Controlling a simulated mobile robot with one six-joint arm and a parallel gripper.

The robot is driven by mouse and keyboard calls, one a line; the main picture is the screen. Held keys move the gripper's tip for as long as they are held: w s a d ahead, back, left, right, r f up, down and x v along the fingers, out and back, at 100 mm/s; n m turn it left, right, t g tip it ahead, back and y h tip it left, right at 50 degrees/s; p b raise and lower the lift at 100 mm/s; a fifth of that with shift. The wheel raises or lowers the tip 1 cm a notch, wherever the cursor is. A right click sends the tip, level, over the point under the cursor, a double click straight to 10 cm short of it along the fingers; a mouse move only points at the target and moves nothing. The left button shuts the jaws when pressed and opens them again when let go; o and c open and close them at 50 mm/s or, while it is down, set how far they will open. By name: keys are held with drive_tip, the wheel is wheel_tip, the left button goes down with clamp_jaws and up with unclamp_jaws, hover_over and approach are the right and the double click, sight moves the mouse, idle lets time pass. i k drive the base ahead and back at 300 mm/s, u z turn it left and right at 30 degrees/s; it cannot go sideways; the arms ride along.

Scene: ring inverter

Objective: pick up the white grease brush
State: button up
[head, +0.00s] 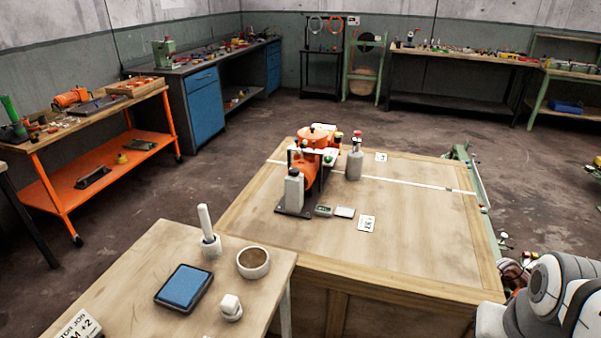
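A white upright stick with a thick base (207,228) stands on the near wooden table (135,265) at lower left. It looks like the white grease brush, standing handle up; its bristles cannot be made out. My gripper is not in view. Only white and dark rounded links, which look like my arm, show at the lower right, well apart from the brush.
Close to the brush are a pale bowl (253,262), a blue pad in a dark tray (183,288) and a small white object (231,308). A larger wooden bench (400,250) adjoins, carrying an orange machine (312,160) and a grey bottle (354,163).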

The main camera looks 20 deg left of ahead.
sight(204, 216)
drive_tip(key=u, duration=0.35)
drive_tip(key=i, duration=1)
drive_tip(key=u, duration=0.7)
drive_tip(key=k, duration=0.9)
drive_tip(key=u, duration=0.15)
drive_tip(key=i, duration=0.95)
drive_tip(key=z, duration=0.05)
